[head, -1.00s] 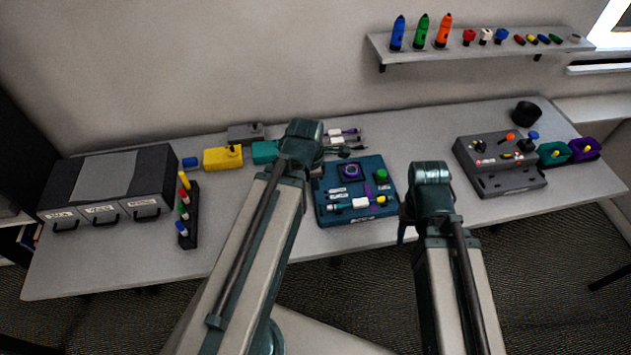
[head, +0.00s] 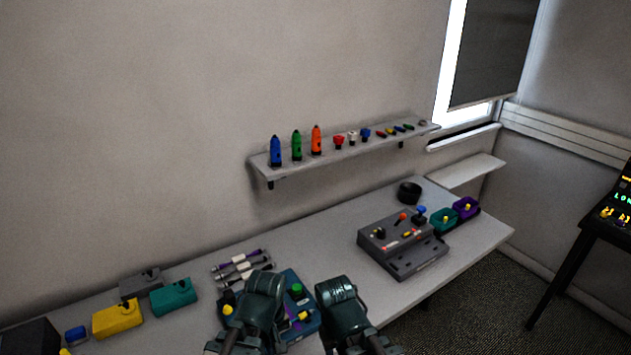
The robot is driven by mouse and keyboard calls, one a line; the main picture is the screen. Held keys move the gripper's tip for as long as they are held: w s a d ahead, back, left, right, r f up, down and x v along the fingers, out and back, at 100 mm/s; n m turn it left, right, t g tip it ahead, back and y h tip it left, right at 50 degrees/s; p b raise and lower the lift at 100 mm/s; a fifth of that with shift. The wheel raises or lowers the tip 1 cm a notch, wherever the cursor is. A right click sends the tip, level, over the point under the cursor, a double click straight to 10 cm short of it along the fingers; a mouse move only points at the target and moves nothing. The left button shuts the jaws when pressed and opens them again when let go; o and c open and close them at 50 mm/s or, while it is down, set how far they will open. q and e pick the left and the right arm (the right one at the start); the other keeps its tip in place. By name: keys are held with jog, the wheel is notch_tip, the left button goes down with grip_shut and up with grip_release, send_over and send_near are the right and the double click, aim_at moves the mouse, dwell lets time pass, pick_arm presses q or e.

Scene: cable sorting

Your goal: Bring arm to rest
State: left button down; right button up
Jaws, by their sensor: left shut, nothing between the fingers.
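My left arm's dark elbow (head: 262,290) rises at the bottom centre of the head view, in front of the teal-blue board (head: 290,280), and hides much of it. A small dark part of my left gripper (head: 213,346) shows low at its left, near the bottom edge. It is shut and holds nothing. My right arm's elbow (head: 340,300) stands just right of the board. My right gripper is not in view.
Cables (head: 240,265) lie behind the board. Yellow (head: 118,319) and teal (head: 174,297) boxes are at left. A grey control box (head: 402,245) stands at right. A wall shelf (head: 350,148) holds coloured markers.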

pick_arm(q)
jog(key=shift+s+d+f+m+g+y+b, duration=0.15)
jog(key=shift+s+d+f+m+b, duration=0.2)
jog(key=shift+d+m, duration=0.8)
jog(key=shift+s+d+f+m+g+y+b, duration=0.15)
jog(key=shift+s+d+f+m, duration=0.35)
jog(key=shift+m, duration=1.5)
jog(key=shift+s+d+f+m+y+b, duration=0.1)
jog(key=shift+s+d+f+m+b, duration=0.35)
jog(key=shift+m, duration=1.1)
